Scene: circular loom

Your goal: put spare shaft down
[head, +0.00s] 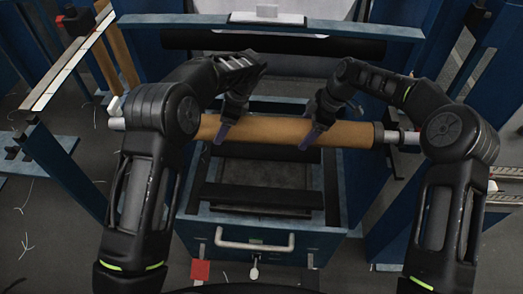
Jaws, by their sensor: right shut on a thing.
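The spare shaft is a long brown roll (265,131) with a dark collar and pale metal ends, lying crosswise and nearly level in the head view. My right gripper (312,133) is shut on it right of its middle. My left gripper (226,130) is at the roll left of its middle, with a finger across its front; whether its jaws are closed is unclear. My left forearm hides part of the roll's left end. I cannot tell whether the shaft's ends rest on anything.
Below the shaft is a blue frame (264,238) with a pale handle (254,246) and dark bars. A blue crossbeam (180,20) and a dark roller (350,49) are behind it. Blue posts stand at both sides. A red patch (200,271) is at the front.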

